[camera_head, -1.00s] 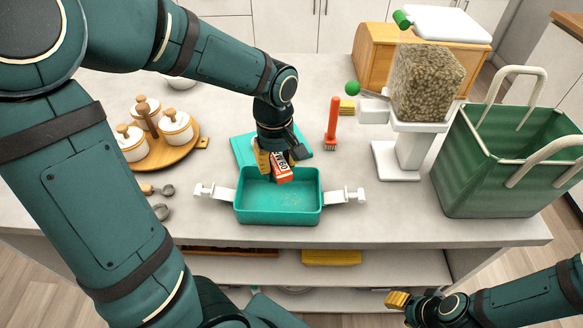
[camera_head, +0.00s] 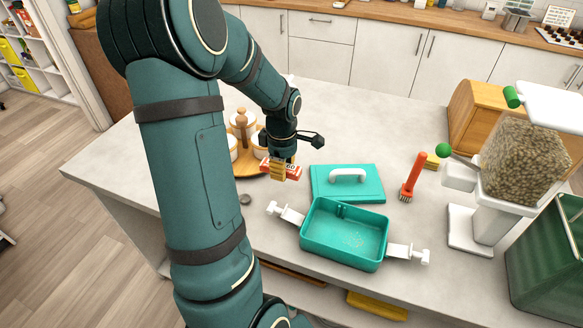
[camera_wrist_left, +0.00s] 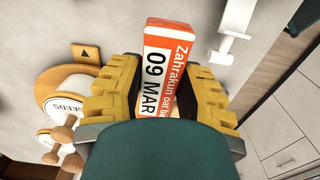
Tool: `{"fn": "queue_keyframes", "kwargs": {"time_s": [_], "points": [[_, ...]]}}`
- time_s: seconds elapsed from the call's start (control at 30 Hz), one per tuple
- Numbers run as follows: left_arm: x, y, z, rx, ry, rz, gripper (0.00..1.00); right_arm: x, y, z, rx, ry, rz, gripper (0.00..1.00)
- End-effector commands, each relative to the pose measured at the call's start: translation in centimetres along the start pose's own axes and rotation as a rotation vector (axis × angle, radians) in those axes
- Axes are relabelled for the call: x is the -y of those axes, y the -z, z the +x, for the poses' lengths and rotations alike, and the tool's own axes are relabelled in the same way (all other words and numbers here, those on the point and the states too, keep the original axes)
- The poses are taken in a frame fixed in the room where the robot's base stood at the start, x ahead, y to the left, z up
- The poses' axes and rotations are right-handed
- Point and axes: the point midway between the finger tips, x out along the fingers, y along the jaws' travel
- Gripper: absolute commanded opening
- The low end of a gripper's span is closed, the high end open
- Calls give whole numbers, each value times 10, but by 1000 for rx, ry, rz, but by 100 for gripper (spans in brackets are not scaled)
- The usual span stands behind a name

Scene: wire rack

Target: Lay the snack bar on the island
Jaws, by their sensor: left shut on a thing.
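The snack bar (camera_head: 283,170) is an orange-red and white packet held by my left gripper (camera_head: 279,172). In the left wrist view the bar (camera_wrist_left: 167,65) shows printed text and sits between the yellow fingers of the gripper (camera_wrist_left: 160,95), which is shut on it. In the head view the bar is over the island (camera_head: 330,110), beside the round wooden tray and left of the teal lid. I cannot tell its exact height above the top. My right gripper is not in view.
A teal open box (camera_head: 345,235) with white clamps and its teal lid (camera_head: 347,183) lie to the right. A wooden tray (camera_head: 247,172) with white jars stands close to the gripper. An orange brush (camera_head: 412,178) and a grain dispenser (camera_head: 520,150) stand further right.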

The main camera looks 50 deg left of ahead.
Motion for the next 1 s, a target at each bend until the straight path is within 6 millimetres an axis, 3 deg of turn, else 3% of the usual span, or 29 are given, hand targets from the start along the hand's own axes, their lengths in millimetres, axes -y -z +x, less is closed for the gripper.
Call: {"fn": "queue_keyframes", "kwargs": {"time_s": [0.63,1.0], "points": [[0,0,61,0,1,4,3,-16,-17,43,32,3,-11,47],[0,0,68,0,0,4,3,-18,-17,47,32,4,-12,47]]}}
